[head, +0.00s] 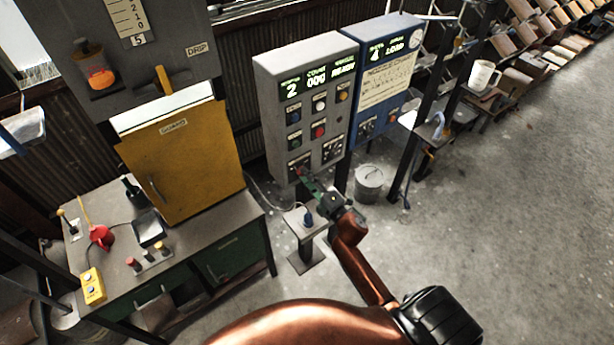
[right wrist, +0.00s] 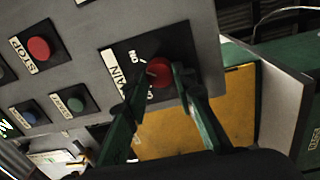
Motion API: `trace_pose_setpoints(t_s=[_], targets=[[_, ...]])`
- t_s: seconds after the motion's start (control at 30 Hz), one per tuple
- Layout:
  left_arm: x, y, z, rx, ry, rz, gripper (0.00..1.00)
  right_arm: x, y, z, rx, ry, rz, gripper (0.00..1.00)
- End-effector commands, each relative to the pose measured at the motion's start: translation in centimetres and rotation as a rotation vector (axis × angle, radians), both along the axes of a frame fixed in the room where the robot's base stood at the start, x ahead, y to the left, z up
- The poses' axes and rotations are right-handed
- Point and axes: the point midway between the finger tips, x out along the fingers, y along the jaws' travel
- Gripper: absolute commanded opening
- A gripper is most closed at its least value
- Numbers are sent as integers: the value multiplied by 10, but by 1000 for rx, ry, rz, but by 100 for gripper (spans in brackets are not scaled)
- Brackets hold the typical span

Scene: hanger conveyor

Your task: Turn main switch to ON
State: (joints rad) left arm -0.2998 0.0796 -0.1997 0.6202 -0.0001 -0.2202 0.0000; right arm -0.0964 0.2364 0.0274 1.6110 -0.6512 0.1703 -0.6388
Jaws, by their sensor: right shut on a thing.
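The main switch is a red round knob (right wrist: 158,68) on a black plate lettered MAIN and ON, on the lower part of the grey control panel (head: 265,110). In the right wrist view the green fingers of my right gripper (right wrist: 164,82) are at either side of the knob and shut on it. A small pale mark shows at the knob's left edge; I cannot tell for sure which setting it points to. In the head view my right gripper (head: 304,178) reaches the panel's lower left corner and hides most of the switch. My left gripper is out of view.
A red STOP button (right wrist: 39,49) and other buttons sit beside the switch plate. A blue panel (head: 383,75) stands right of the grey one. A yellow cabinet (head: 190,160) on a bench is to the left. A lidded bucket (head: 369,183) stands on the floor; the right-hand floor is open.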

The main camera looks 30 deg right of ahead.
Motion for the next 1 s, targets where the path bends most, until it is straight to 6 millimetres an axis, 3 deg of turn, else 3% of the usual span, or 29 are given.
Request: trace_pose_setpoints(t_s=[0.4, 0.9, 0.93, 1.0], targets=[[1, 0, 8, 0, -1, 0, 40, 0, -1, -1, 156, 14, -2, 0], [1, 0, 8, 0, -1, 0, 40, 0, -1, -1, 171, 15, -2, 0], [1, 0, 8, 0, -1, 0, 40, 0, -1, -1, 171, 15, -2, 26], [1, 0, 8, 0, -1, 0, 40, 0, -1, -1, 170, 15, -2, 31]])
